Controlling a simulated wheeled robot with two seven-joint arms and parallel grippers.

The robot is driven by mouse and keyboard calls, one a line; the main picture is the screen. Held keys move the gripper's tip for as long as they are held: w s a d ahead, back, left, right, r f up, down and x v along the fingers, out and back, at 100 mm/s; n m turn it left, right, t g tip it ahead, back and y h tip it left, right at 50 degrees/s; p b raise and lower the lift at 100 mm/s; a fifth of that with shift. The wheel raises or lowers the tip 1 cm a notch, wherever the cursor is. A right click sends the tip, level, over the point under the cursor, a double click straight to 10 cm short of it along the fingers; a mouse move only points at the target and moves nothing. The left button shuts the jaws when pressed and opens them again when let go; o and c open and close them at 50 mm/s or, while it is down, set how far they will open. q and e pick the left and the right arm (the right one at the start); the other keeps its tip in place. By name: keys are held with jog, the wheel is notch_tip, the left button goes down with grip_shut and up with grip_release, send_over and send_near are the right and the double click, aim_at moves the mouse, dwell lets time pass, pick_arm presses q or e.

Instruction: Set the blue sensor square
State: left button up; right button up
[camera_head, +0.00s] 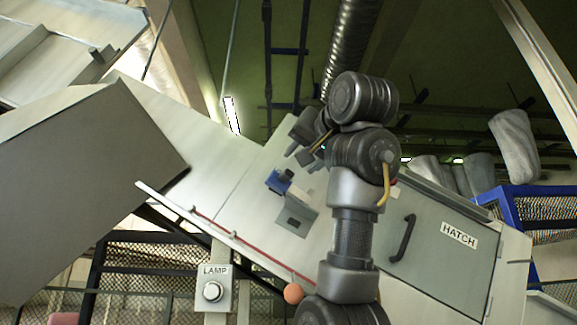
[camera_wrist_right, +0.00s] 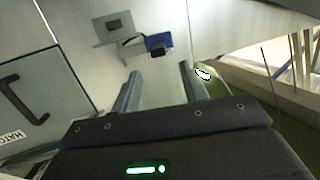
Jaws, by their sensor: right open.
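The blue sensor (camera_head: 278,181) is a small blue block with a dark part on its front. It sits on the sloping pale panel beside a grey plate (camera_head: 296,217) with a dark piece on it. It also shows in the right wrist view (camera_wrist_right: 158,42), just beyond my fingertips. I cannot tell exactly how square it sits. My right gripper (camera_head: 298,154) is open and empty, apart from the sensor and up-right of it in the head view. In the right wrist view my gripper (camera_wrist_right: 159,70) has its fingers spread, with the sensor ahead between their lines. My left gripper is out of view.
A hatch (camera_head: 430,250) with a dark handle (camera_head: 403,239) is right of my arm. A lamp button (camera_head: 212,291) stands below. A large grey box (camera_head: 80,180) fills the left.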

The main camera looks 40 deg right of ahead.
aim_at(286, 175)
jog(key=p+x, duration=0.3)
jog(key=x, duration=0.5)
jog(key=shift+w+d+p, duration=0.1)
jog(key=shift+w+p, duration=0.1)
jog(key=shift+p, duration=0.15)
jog(key=shift+w+d, duration=0.1)
jog(key=shift+w, duration=0.15)
jog(key=shift+w+f, duration=0.15)
jog(key=shift+w, duration=0.2)
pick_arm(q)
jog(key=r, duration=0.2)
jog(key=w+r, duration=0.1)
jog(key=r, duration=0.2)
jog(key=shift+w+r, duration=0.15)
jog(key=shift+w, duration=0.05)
pick_arm(e)
grip_shut()
